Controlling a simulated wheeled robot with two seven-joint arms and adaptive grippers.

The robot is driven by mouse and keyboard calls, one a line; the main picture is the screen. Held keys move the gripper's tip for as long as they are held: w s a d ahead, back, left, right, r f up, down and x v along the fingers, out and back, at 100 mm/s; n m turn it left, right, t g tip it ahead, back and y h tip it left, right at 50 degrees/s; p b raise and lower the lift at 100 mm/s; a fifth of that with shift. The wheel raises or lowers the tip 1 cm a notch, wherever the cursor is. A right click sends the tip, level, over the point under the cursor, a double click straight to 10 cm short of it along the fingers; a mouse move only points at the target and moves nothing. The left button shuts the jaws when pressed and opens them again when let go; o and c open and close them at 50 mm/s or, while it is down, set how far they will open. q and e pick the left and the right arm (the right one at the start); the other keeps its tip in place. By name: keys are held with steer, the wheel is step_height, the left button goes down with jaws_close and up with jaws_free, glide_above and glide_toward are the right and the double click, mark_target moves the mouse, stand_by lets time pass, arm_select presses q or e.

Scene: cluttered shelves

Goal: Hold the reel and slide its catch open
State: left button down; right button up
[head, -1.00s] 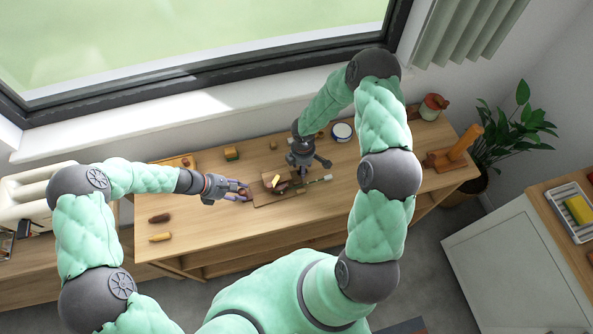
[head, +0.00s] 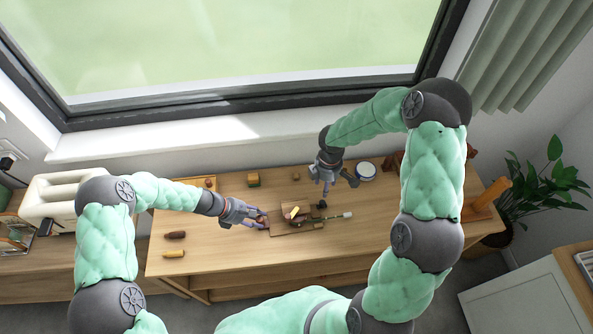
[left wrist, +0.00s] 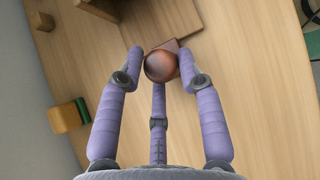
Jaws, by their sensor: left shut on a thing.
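The reel (head: 303,207) seems to be the brown piece with a small yellow part, on a wooden board on the table. Its catch is too small to make out. My left gripper (head: 260,218) is at the board's left end. In the left wrist view, its purple fingers (left wrist: 162,62) are closed around a shiny brown round knob (left wrist: 159,67) beside the board's corner (left wrist: 183,48). Whether the knob is part of the reel cannot be told. My right gripper (head: 338,186) hangs behind and right of the reel, fingers spread, apparently empty.
A rod with a pale tip (head: 347,214) extends right of the board. A dark red piece (head: 176,235) and a yellow piece (head: 173,254) lie at the left. The front table strip is clear.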

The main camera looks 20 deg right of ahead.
arm_select(q)
steer(key=shift+s, duration=0.1)
stand_by(0.3)
steer(key=c, duration=0.7)
jaws_free()
steer(key=shift+c, duration=0.2)
steer(key=shift+w+a+r, duration=0.2)
steer(key=shift+a+r, duration=0.05)
steer(key=shift+r, duration=0.05)
steer(key=v, duration=1.1)
steer(key=shift+a, duration=0.1)
